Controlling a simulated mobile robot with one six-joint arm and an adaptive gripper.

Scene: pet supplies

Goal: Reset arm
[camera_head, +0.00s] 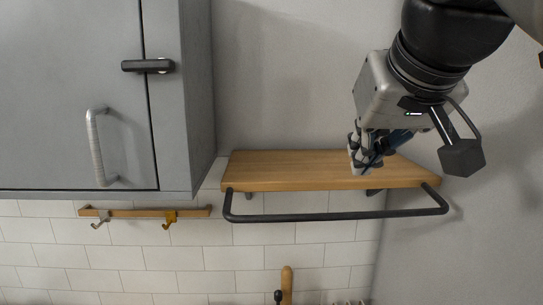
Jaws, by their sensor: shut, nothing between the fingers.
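My arm comes in from the top right of the head view. My gripper (366,164) hangs at its end, pointing down, and is shut and empty. In the picture its fingertips overlap the right part of a wooden shelf (285,170). I cannot tell how far the fingertips are from the shelf.
A dark rail (330,216) runs along the shelf's front. A grey cabinet (60,90) with a closed door and pale handle (97,148) fills the left. Below it is a wooden hook rack (130,212). A wooden handle (287,280) shows at the bottom. The shelf's left part is bare.

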